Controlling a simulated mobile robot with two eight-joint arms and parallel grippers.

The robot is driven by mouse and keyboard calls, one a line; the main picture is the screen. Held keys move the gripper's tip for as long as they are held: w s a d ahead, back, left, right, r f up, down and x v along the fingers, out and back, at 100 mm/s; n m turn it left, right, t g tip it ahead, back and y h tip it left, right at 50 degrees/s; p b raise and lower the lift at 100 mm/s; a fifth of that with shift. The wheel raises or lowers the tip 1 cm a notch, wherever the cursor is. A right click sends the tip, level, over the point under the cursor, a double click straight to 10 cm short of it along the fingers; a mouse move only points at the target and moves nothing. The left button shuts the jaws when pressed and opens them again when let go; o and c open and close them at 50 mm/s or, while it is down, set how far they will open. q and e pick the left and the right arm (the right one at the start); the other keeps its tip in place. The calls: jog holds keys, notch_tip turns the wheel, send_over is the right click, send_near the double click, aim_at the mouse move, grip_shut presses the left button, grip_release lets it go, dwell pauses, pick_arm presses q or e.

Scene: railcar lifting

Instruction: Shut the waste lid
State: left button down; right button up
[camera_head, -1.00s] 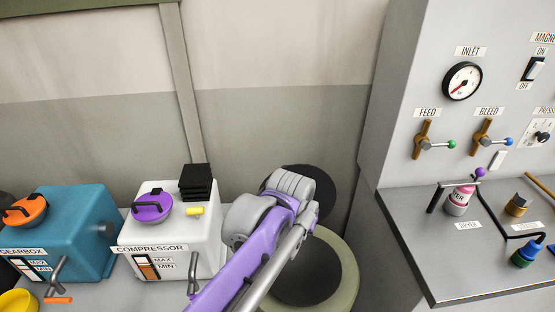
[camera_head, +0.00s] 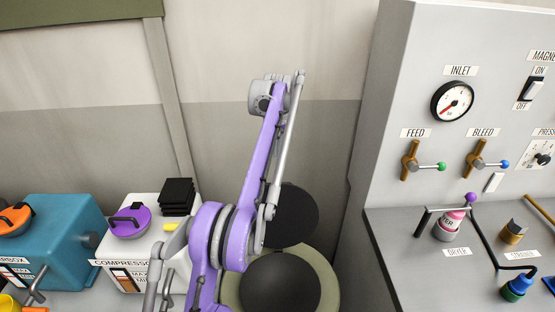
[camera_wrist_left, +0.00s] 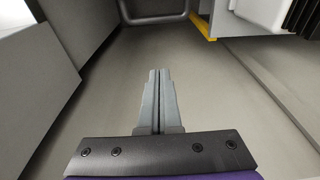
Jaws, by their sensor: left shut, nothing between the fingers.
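The waste bin has a pale green round rim (camera_head: 328,272) around a dark opening (camera_head: 280,285), at the lower middle of the head view. Its dark round lid (camera_head: 295,215) stands raised behind the opening, partly covered by my purple left arm. That arm rises in front of the bin and reaches above the lid. My left gripper's fingers are not clear in the head view. In the left wrist view the left gripper (camera_wrist_left: 158,72) is shut and empty, with its fingers together over bare grey floor or wall. My right gripper is not in view.
The white compressor box (camera_head: 155,243) and the blue gearbox (camera_head: 62,240) stand to the left, with black blocks (camera_head: 177,195) on the compressor. A grey control panel (camera_head: 400,100) with a shelf (camera_head: 400,250) is on the right. The wall behind the bin is plain.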

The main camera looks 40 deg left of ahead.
pick_arm(q)
notch_tip(320, 180, down, 8)
jog(key=s+d+b, duration=0.1)
jog(key=s, duration=0.1)
jog(key=shift+d+b, duration=0.3)
jog(key=shift+d, duration=0.05)
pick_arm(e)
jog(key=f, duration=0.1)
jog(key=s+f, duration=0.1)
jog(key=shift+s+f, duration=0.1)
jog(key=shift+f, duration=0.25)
pick_arm(q)
jog(key=shift+r, duration=0.15)
jog(key=shift+d, duration=0.1)
